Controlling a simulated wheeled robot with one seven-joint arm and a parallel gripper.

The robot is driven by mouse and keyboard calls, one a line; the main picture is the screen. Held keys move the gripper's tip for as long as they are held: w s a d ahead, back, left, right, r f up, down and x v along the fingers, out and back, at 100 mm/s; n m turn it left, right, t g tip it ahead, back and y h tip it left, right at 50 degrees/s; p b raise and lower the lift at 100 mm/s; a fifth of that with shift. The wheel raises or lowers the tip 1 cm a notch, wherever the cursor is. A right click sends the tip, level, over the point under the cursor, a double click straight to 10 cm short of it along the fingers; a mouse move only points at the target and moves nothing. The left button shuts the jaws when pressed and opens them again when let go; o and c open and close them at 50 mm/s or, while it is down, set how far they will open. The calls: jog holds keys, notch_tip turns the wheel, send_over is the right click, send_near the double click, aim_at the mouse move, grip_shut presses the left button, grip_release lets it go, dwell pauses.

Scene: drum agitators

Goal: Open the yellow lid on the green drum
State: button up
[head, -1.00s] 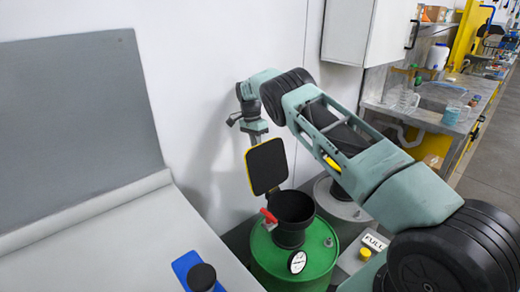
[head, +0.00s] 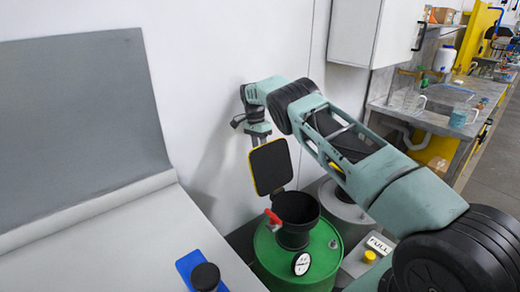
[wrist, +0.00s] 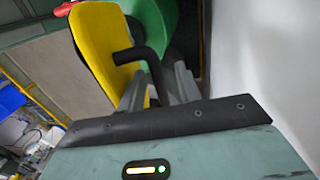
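The yellow lid (head: 270,167) stands upright, swung up behind the black funnel mouth (head: 295,212) of the green drum (head: 270,262). In the head view its black inner face and thin yellow rim show. In the wrist view the lid's yellow outer face (wrist: 103,42) and its bent black handle (wrist: 150,62) show. My gripper (wrist: 160,86) is just behind the lid, with its fingers apart and the handle's end between them. I cannot tell whether a finger touches the handle. In the head view the fingertips are mostly hidden behind the lid.
A red lever (head: 273,217) and a dial gauge (head: 301,263) are on the drum. A grey drum (head: 345,208) stands behind it, and a box with a FULL label (head: 379,244) to the right. A white wall is close behind my gripper. A sink counter (head: 430,120) is far right.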

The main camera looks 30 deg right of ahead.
jog(key=p+v, duration=0.5)
jog(key=v, duration=0.2)
jog(key=shift+r, duration=0.2)
jog(key=shift+r+p, duration=0.1)
jog(key=shift+p, duration=0.25)
jog(key=shift+p, duration=0.3)
